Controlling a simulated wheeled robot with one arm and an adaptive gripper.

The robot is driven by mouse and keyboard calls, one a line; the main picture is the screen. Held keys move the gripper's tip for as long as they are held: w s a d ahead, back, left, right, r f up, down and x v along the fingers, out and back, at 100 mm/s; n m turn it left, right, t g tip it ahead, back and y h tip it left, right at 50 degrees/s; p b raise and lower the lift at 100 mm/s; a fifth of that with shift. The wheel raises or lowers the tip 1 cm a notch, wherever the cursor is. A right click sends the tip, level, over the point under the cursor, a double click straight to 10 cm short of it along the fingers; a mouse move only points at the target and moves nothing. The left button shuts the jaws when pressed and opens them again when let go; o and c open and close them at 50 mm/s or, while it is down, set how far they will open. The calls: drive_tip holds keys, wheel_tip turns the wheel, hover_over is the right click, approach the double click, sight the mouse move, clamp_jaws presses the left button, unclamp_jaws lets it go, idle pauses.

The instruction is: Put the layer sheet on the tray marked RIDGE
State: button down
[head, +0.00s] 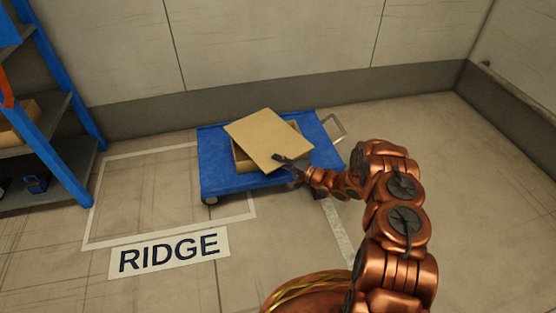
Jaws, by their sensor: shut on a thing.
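The layer sheet (262,138) is a flat tan board. My gripper (281,161) is shut on its near right edge. The sheet lies over or just above a brown tray (240,158) and hides most of it; I cannot tell whether they touch. The sheet is turned at an angle to the tray, and its corners stick out past the tray. The tray sits on a blue cart (222,183). A floor sign (170,252) reading RIDGE lies in front of a white outlined floor area, left of and in front of the cart. No marking shows on the tray.
A blue shelf rack (62,110) with a brown box (20,122) and a small blue item (36,184) stands at the left. A wall (280,45) closes off the back. The cart has a metal handle (337,128) at its right. The floor at right is clear.

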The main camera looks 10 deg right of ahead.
drive_tip(key=shift+f, duration=0.45)
drive_tip(key=c, duration=1.2)
unclamp_jaws()
drive_tip(key=v, duration=1.2)
